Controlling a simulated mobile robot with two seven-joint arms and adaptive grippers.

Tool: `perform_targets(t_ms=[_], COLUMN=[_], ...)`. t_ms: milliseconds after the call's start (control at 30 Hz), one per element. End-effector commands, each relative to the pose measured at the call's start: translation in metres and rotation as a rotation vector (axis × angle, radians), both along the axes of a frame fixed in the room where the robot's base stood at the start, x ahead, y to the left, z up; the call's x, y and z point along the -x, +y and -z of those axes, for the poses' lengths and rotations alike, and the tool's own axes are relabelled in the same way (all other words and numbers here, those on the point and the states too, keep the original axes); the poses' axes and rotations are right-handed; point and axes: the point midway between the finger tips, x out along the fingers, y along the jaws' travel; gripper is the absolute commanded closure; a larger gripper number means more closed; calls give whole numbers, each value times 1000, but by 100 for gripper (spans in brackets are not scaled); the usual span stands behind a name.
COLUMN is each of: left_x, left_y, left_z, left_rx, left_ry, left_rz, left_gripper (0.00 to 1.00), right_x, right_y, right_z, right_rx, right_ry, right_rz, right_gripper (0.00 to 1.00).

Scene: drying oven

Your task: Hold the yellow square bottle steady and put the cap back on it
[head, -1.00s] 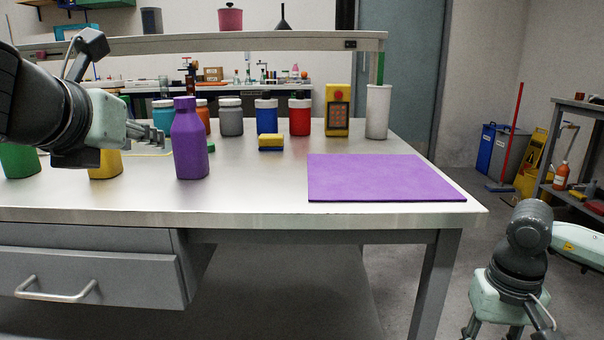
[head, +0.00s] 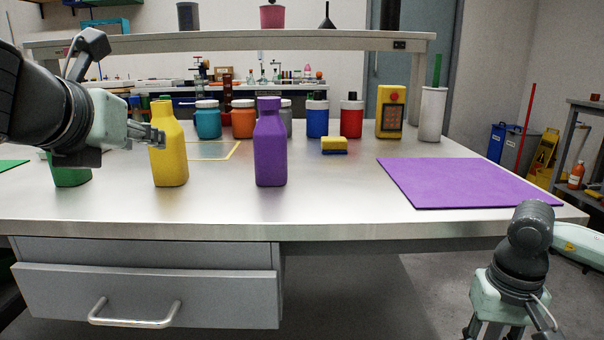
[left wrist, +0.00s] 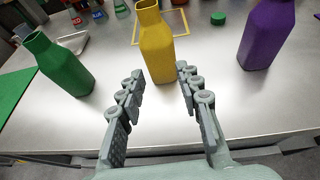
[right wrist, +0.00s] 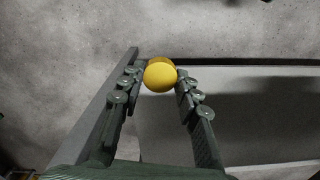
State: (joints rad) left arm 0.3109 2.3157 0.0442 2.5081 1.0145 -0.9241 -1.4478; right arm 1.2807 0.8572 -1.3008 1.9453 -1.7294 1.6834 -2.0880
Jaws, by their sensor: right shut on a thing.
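The yellow square bottle (head: 170,160) stands upright and uncapped on the bench, just past my left gripper (head: 152,138) in the head view. In the left wrist view the yellow bottle (left wrist: 157,50) stands ahead of the fingertips, roughly in line with the gap between them. My left gripper (left wrist: 160,80) is open and empty. My right gripper (right wrist: 158,80) is shut on the round yellow cap (right wrist: 160,76), with the floor and bench side behind it. In the head view my right gripper is low at the right, its fingers cut off by the lower edge.
A purple bottle (head: 270,150) stands right of the yellow one, a green bottle (left wrist: 60,62) left of it. A green cap (left wrist: 218,18) lies behind. The bench front is clear.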

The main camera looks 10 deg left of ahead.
Motion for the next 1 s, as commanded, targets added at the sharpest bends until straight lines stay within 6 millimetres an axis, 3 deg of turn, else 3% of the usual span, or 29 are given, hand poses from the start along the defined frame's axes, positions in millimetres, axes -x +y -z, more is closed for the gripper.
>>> perform_targets(t_ms=[433,667,767,867,1000], left_x=[0,-3,-11,-23,-32], left_y=[0,1,3,6,9], left_z=[0,0,2,7,6], left_rx=[0,1,1,3,0], left_ry=[0,2,6,8,13], left_rz=[0,0,0,1,2], left_gripper=[64,36,26,26,26], right_x=[0,0,0,0,0], right_y=[0,0,0,0,0], right_z=[0,-3,-12,-23,-54], right_rx=[0,0,0,0,0], right_ry=[0,0,0,0,0], right_rz=[0,0,0,0,0], right_gripper=[76,76,76,76,76])
